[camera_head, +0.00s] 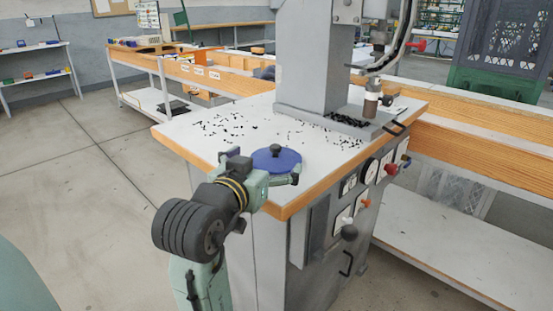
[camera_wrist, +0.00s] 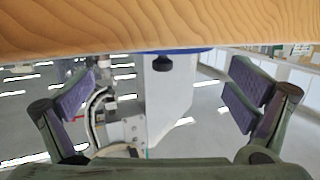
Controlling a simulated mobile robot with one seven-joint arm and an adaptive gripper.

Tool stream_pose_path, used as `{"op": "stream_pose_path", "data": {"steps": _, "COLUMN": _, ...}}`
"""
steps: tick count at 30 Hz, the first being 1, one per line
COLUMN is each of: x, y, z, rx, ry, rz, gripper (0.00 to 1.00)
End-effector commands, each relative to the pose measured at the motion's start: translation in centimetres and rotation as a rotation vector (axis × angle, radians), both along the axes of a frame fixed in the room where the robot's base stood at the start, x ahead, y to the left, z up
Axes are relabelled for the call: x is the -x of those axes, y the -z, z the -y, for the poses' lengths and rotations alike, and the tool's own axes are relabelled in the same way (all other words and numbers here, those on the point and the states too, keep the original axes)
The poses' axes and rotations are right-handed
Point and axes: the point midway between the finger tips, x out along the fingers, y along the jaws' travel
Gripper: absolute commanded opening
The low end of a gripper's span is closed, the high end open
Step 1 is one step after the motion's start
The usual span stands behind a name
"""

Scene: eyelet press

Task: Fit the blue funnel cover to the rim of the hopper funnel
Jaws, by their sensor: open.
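The blue funnel cover (camera_head: 270,161) is a round blue disc with a black knob on top. It lies on the near corner of the press table in the head view. In the wrist view, which looks upside down, only a thin blue strip (camera_wrist: 190,49) of it shows, with its black knob (camera_wrist: 162,63) between the fingers. My gripper (camera_head: 268,174) is at the near edge of the cover, its fingers (camera_wrist: 161,84) spread wide and empty. A gap shows between the knob and each finger. I cannot make out the hopper funnel in either view.
The white press table (camera_head: 190,137) has a wooden edge, which is close across the top of the wrist view. Small black eyelets (camera_head: 225,124) are scattered on it. The grey press column (camera_head: 315,60) stands behind the cover. Knobs and gauges (camera_head: 371,172) line the front.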

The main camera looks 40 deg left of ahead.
Motion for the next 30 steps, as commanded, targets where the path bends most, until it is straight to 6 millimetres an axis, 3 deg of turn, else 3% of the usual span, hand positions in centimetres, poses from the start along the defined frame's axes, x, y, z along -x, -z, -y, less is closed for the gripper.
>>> {"op": "stream_pose_path", "data": {"steps": 9, "x": -4.0, "y": 0.6, "z": -1.6, "rx": 0.002, "ry": 0.001, "rz": -0.002, "gripper": 1.00}}
{"op": "stream_pose_path", "data": {"steps": 18, "x": -4.5, "y": 0.7, "z": -1.8, "rx": 0.000, "ry": 0.000, "rz": 0.000, "gripper": 1.00}}
{"op": "stream_pose_path", "data": {"steps": 30, "x": -4.5, "y": 0.7, "z": -1.8, "rx": 0.000, "ry": 0.000, "rz": 0.000, "gripper": 0.74}}
